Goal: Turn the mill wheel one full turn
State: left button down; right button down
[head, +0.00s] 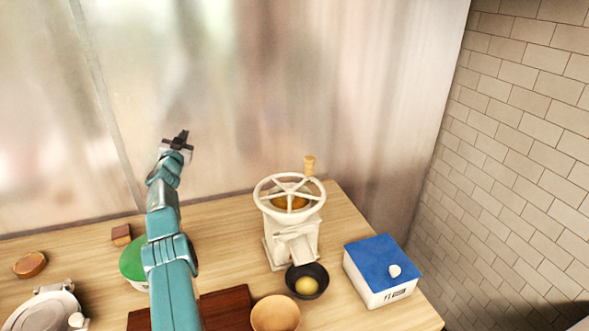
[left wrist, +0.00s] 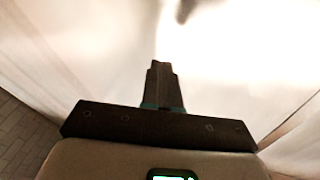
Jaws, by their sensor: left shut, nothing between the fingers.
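The cream mill stands on the wooden table at the centre right of the head view, with its spoked mill wheel (head: 289,179) lying flat on top. A wooden knob (head: 309,165) stands up from the wheel's far right rim. A dark bowl (head: 320,275) with something yellow in it sits under the mill's spout. My left gripper (head: 181,135) is raised in front of the metal back wall, up and to the left of the wheel and well apart from it. Its fingers are shut and empty, as the left wrist view (left wrist: 162,85) also shows. My right gripper is not in view.
A white box with a blue lid (head: 375,252) stands right of the mill. A wooden bowl (head: 276,314), a dark red board (head: 226,306) and a green round thing (head: 132,262), partly behind my left arm, lie nearer left. A brick wall (head: 520,140) bounds the right.

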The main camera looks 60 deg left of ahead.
pick_arm(q)
jog(key=s+a+f+n+g+h, duration=0.1)
jog(key=s+f+n+g+h, duration=0.1)
jog(key=s+f+n+g, duration=0.65)
jog(key=w+d+f+m+h, duration=0.2)
jog(key=w+d+h, duration=0.5)
jog(key=d, duration=0.1)
jog(key=w+d+r+m+t+h+b, duration=0.15)
jog(key=w+d+r+h, duration=0.25)
jog(key=w+d+r, duration=0.5)
jog(key=w+d+r+m+t+h+p, duration=0.1)
jog(key=w+d+r+m+t+h, duration=0.35)
jog(key=d, duration=0.75)
jog(key=n+g+y, duration=0.1)
jog(key=n, duration=0.1)
send_near(302, 175)
notch_tip(302, 175, down, 4)
jog(key=a, duration=0.2)
jog(key=w, duration=0.1)
jog(key=w+d, duration=0.1)
jog(key=w, duration=0.1)
jog(key=shift+w+d+f+b, duration=0.15)
jog(key=shift+d+f+b, duration=0.15)
jog(key=shift+f+b, duration=0.1)
jog(key=shift+w+d+r, duration=0.1)
jog(key=shift+w+d, duration=0.15)
jog(key=shift+d, duration=0.1)
jog(key=shift+a, duration=0.2)
